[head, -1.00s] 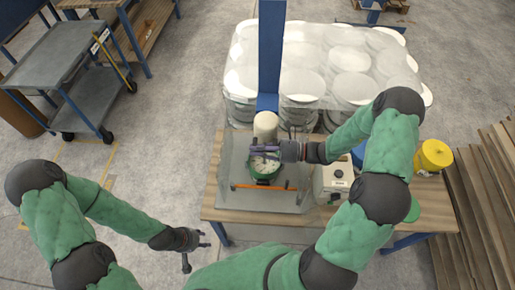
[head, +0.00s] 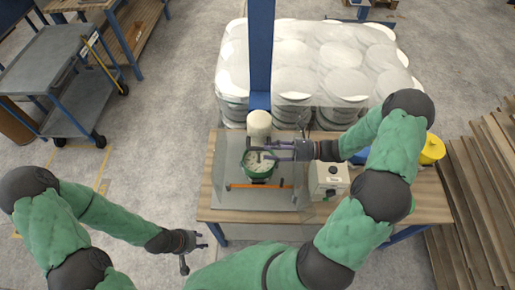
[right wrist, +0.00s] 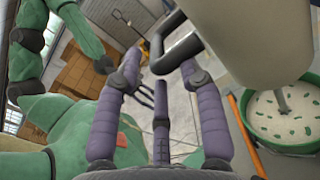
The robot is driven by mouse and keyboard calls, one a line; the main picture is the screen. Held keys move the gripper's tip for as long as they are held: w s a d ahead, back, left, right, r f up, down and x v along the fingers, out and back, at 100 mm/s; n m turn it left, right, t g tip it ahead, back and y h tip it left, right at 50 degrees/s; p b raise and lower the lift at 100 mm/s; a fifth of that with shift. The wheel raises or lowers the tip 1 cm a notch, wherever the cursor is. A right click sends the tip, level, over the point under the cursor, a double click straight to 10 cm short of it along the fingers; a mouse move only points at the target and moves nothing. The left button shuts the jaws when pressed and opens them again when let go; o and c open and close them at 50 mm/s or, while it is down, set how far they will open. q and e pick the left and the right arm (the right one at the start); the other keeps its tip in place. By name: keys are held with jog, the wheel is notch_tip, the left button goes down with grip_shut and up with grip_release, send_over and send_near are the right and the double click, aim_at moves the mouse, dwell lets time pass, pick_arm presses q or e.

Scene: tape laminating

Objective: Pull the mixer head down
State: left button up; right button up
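The mixer head (head: 259,122) is a cream cylinder above the green bowl (head: 273,173) on the bench. In the right wrist view the mixer head (right wrist: 245,35) fills the upper right, with a dark bent handle (right wrist: 178,52) beside it. The bowl (right wrist: 290,148) there holds pale material with green bits and a grey rod. My right gripper (head: 264,152) is open beside the mixer, its fingers pointing left over the bowl. In the wrist view the handle shows near the gap between its fingertips (right wrist: 160,72); contact cannot be told. My left gripper (head: 195,253) is open and empty, left of the bench.
Clear guard panels stand around the mixer, with an orange bar (head: 250,186) in front. A cream control box (head: 328,178) stands to the right on the wooden bench (head: 410,207). A blue column (head: 261,60) rises behind.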

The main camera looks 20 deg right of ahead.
jog(key=v, duration=0.5)
jog(key=shift+d, duration=0.1)
dwell(0.5)
